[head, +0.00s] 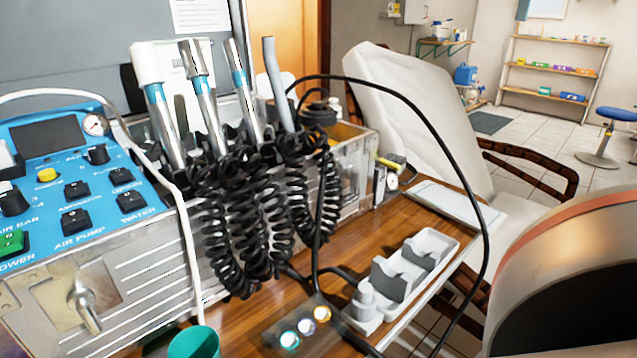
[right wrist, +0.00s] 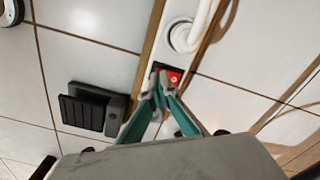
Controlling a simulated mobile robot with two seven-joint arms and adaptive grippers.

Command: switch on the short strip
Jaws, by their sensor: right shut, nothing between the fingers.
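A white power strip (right wrist: 170,54) lies on the tiled floor in the right wrist view, with a white plug (right wrist: 184,36) and its thick cord at its upper part. A red rocker switch (right wrist: 169,71) sits on the strip just below the plug. My right gripper (right wrist: 163,86) is shut and empty, its green-sided fingertips at the red switch and covering part of it. I cannot tell whether they touch it or which way the rocker is tipped. The strip's lower part is partly hidden behind the fingers. The strip does not show in the head view, and neither does my left gripper.
A black foot pedal (right wrist: 88,108) lies on the floor left of the strip. In the head view, a blue control panel (head: 60,150), coiled black hoses (head: 240,220) and a grey holder (head: 400,270) occupy the wooden table (head: 350,240). A white dental chair (head: 410,110) stands behind.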

